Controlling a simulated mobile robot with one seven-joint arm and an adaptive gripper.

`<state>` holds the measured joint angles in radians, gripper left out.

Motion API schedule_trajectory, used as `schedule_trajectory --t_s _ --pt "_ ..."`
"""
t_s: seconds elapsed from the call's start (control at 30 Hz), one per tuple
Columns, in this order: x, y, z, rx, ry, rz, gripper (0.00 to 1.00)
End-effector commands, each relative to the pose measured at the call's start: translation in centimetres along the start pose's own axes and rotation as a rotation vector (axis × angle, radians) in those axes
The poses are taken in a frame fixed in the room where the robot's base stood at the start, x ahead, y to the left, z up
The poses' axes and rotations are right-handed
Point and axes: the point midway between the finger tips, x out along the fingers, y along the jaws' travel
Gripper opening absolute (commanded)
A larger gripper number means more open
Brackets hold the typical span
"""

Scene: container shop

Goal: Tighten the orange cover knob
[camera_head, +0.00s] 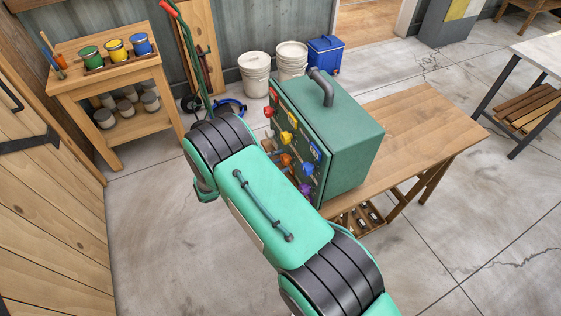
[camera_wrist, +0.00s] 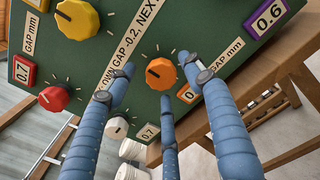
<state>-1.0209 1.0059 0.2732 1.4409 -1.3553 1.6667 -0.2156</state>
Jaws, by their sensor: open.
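The orange knob (camera_wrist: 161,73), with a dark pointer line, sits on the green panel (camera_wrist: 190,25) in the wrist view. My gripper (camera_wrist: 157,85) has three blue fingers, spread open around the knob to the left, below and right. Whether any fingertip touches it I cannot tell. An orange display (camera_wrist: 188,94) sits right of the knob, partly covered by a finger. In the head view the panel is the left face of a green box (camera_head: 345,130) on a wooden table (camera_head: 420,130).
On the panel, a yellow knob (camera_wrist: 77,18), a red knob (camera_wrist: 54,98) and a white knob (camera_wrist: 117,127) lie around the orange one. A purple display (camera_wrist: 268,17) reads 0.6. A small wooden stand (camera_head: 105,75) with paint pots is at the left. The floor left of the table is open.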

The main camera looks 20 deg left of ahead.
Motion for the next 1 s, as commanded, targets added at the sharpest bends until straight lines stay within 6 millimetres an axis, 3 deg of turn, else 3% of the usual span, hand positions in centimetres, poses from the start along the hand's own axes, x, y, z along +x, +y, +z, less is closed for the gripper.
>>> schedule_trajectory --t_s 0.2,0.53,0.77,1.0 --pt "1.31 0.01 0.02 0.001 0.001 -0.001 0.53" --pt "1.43 0.02 0.04 0.000 0.000 0.000 0.53" --pt "1.42 0.00 0.05 0.000 0.000 -0.001 0.09" --pt "1.42 -0.03 0.08 0.006 -0.001 -0.001 0.08"
